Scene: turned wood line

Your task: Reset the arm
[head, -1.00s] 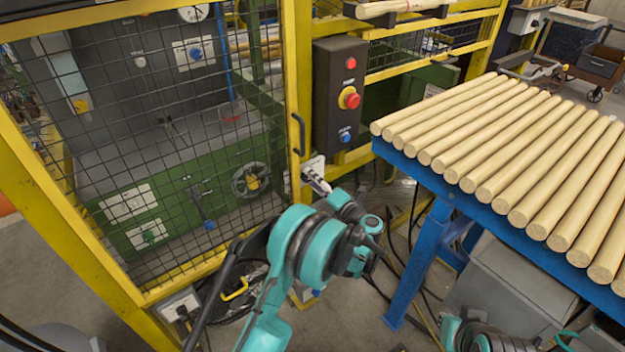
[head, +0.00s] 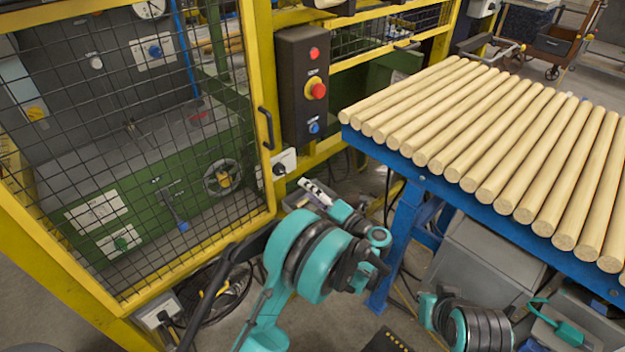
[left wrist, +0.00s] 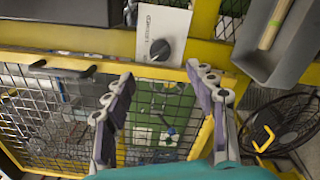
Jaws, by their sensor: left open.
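My left arm reaches up from the bottom of the head view. Its gripper (head: 318,190) is in front of the yellow-framed fence, below a small switch box (head: 283,162). In the left wrist view my left gripper (left wrist: 160,73) is open, its two fingers apart with nothing between them. Beyond the fingertips is a pale plate with a black rotary knob (left wrist: 160,50). The fingers look clear of it. Part of my right arm (head: 470,325) shows at the bottom right of the head view; its gripper cannot be made out.
A mesh door (head: 130,150) with a black handle (head: 266,128) is on the left. A dark control box (head: 303,85) with a red button hangs beside it. A blue table (head: 490,210) bearing several wooden rods (head: 500,120) is on the right. Cables lie on the floor below.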

